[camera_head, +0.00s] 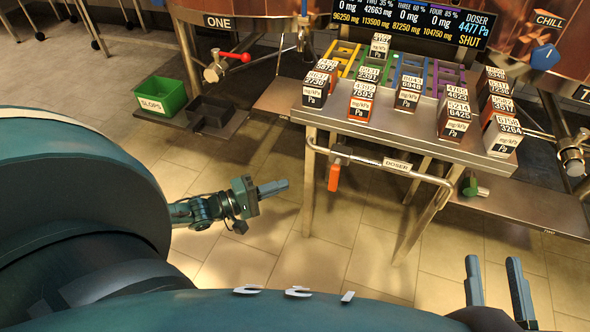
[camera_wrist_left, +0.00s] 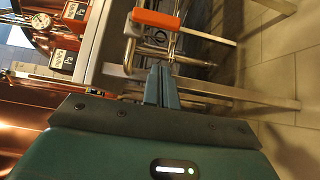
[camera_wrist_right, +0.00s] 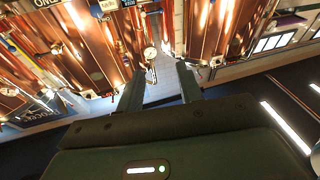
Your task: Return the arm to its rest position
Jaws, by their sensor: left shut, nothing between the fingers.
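My left gripper (camera_head: 284,185) hangs over the tiled floor, in front and to the left of the steel table (camera_head: 420,146). Its two fingers are together with nothing between them, which also shows in the left wrist view (camera_wrist_left: 162,72). My right gripper (camera_head: 493,263) is at the lower right of the head view, nearer to me than the table. Its fingers stand apart and empty; the right wrist view also shows the open gap (camera_wrist_right: 156,76).
The table carries several labelled blocks (camera_head: 361,100) and coloured racks. A doser rail (camera_head: 398,164) with an orange handle (camera_head: 334,178) sticks out from its front edge. A green slops bin (camera_head: 160,97) stands at the left. Open floor (camera_head: 350,250) lies below the table.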

